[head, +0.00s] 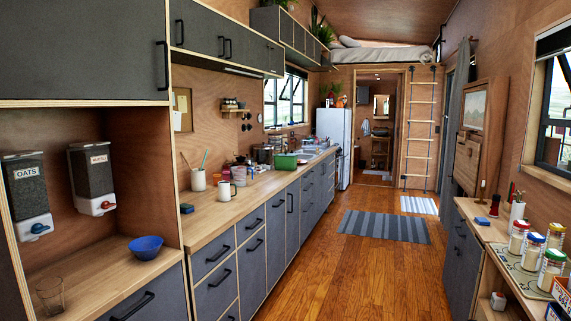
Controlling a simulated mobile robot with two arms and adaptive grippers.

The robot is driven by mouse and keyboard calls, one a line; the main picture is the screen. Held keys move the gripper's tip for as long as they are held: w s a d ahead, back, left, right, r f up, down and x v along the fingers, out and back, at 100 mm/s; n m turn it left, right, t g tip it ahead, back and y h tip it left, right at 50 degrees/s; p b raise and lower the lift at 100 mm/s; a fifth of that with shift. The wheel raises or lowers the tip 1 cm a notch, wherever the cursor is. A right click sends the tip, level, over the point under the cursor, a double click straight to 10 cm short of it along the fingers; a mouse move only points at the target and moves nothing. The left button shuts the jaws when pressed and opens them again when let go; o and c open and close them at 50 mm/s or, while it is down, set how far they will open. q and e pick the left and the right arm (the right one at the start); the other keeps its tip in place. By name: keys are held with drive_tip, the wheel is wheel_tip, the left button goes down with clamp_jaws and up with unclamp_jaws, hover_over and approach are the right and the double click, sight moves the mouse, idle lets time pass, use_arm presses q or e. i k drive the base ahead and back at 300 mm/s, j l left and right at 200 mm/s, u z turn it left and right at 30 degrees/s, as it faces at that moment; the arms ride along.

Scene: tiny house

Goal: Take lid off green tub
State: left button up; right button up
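A green tub (284,161) stands on the long wooden counter at the left, some way off near the sink. It is small in the head view, and I cannot tell whether a lid sits on it. Neither of my grippers is in view.
A blue bowl (146,247) and a glass (51,297) are nearer. The wooden floor (335,270) is clear, with a striped rug (384,226) farther along.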

sight(284, 163)
drive_tip(key=z, duration=0.25)
drive_tip(key=i, duration=5.65)
drive_tip(key=l, duration=0.1)
